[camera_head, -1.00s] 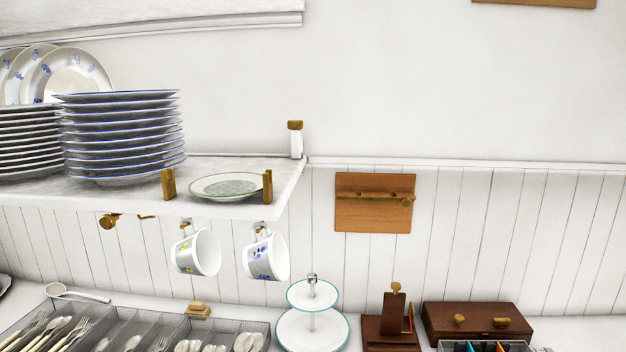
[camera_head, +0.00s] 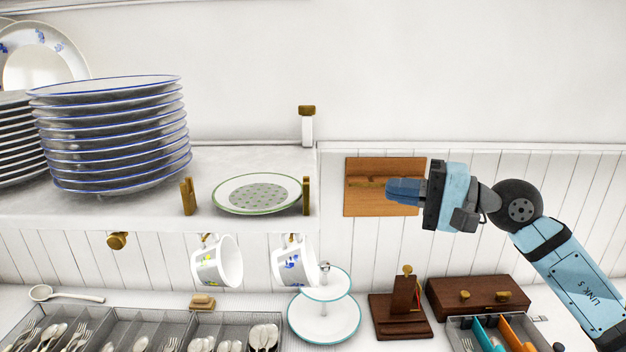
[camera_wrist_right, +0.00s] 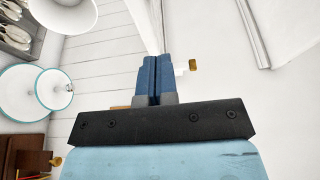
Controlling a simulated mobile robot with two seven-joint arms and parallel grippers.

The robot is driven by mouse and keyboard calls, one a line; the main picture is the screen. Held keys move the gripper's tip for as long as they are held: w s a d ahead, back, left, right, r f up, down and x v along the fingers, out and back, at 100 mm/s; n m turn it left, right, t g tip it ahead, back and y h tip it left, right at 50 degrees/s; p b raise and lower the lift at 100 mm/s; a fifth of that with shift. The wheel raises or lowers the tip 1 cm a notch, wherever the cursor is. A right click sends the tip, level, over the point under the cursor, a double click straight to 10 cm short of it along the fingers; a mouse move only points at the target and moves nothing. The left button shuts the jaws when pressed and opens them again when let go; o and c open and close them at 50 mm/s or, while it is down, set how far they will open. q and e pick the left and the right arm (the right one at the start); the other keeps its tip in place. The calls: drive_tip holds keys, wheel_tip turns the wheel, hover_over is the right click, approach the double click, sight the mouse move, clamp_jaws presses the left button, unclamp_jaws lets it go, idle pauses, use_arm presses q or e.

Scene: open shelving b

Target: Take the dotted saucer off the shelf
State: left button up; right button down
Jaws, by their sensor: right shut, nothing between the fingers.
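The dotted saucer (camera_head: 257,193), white with a green rim and a patch of dots in its middle, lies flat near the right end of the white shelf (camera_head: 120,208). Two small brass posts, a left one (camera_head: 187,196) and a right one (camera_head: 306,195), stand at the shelf's front edge on either side of it. My right gripper (camera_head: 389,191) is shut and empty, to the right of the shelf end and apart from the saucer. Its closed blue fingers also show in the right wrist view (camera_wrist_right: 154,80). My left gripper is not in view.
A tall stack of blue-rimmed plates (camera_head: 112,135) stands left of the saucer. Two mugs (camera_head: 217,262) hang under the shelf. A tiered stand (camera_head: 325,317) and a wooden box (camera_head: 478,296) are on the counter below. The wall behind my right gripper carries a wooden rack (camera_head: 375,205).

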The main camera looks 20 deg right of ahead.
sight(312, 200)
use_arm(q)
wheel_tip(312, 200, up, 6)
drive_tip(key=p, duration=0.5)
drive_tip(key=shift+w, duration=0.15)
use_arm(e)
drive_tip(key=s+a+x, duration=0.1)
drive_tip(key=s+x, duration=0.1)
drive_tip(key=x, duration=0.9)
drive_tip(key=shift+a, duration=0.6)
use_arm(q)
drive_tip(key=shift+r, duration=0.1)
use_arm(e)
drive_tip(key=shift+a+f, duration=0.15)
drive_tip(key=shift+a, duration=0.2)
drive_tip(key=shift+s+a+b, duration=0.1)
drive_tip(key=shift+a+b, duration=0.3)
drive_tip(key=shift+b, duration=0.05)
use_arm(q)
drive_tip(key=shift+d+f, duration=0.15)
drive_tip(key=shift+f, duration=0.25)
use_arm(e)
drive_tip(key=shift+a, duration=0.1)
